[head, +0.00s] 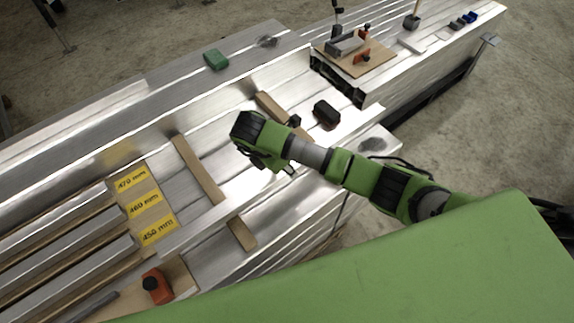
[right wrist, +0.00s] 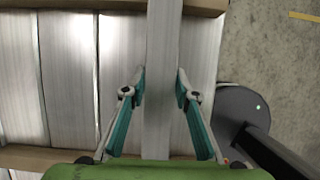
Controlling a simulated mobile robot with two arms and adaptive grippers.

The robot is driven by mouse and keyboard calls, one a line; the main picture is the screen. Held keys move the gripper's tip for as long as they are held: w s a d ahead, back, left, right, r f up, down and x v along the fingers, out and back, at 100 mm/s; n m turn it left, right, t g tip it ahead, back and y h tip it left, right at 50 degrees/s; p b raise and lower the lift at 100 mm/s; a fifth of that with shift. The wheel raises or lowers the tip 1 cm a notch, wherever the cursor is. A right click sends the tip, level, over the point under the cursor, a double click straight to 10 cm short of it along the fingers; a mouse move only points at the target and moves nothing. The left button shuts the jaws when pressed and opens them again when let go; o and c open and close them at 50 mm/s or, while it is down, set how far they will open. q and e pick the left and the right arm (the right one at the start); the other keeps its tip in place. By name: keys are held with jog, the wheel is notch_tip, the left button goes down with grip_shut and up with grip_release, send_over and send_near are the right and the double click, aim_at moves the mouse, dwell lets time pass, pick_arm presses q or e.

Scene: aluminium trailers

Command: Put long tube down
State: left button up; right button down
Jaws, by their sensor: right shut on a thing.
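In the right wrist view, a long pale metal tube (right wrist: 163,60) runs from the top edge down between the fingers of my right gripper (right wrist: 160,77). The gripper is shut on it. Below the tube lie wide aluminium profiles (right wrist: 68,70) with wooden strips (right wrist: 55,160) across them. In the head view my right arm reaches in from the right over the aluminium trailer bed; the fingers are hidden, and I cannot make out the held tube clearly. Yellow labels reading 470 mm (head: 132,180), 460 mm (head: 144,204) and 450 mm (head: 158,230) mark the ends of several metal profiles (head: 60,245). My left gripper is not in view.
Wooden strips (head: 200,170) cross the bed. A black block (head: 326,113) lies beyond my arm. A green object (head: 215,59) sits on the far ledge. A red-orange tool (head: 157,287) stands near the front left. A wooden board (head: 375,60) with tools is at the upper right.

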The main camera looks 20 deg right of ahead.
dwell(0.3)
jog(key=shift+f+b, duration=0.4)
jog(key=shift+f, duration=0.2)
jog(key=c, duration=1.6)
grip_release()
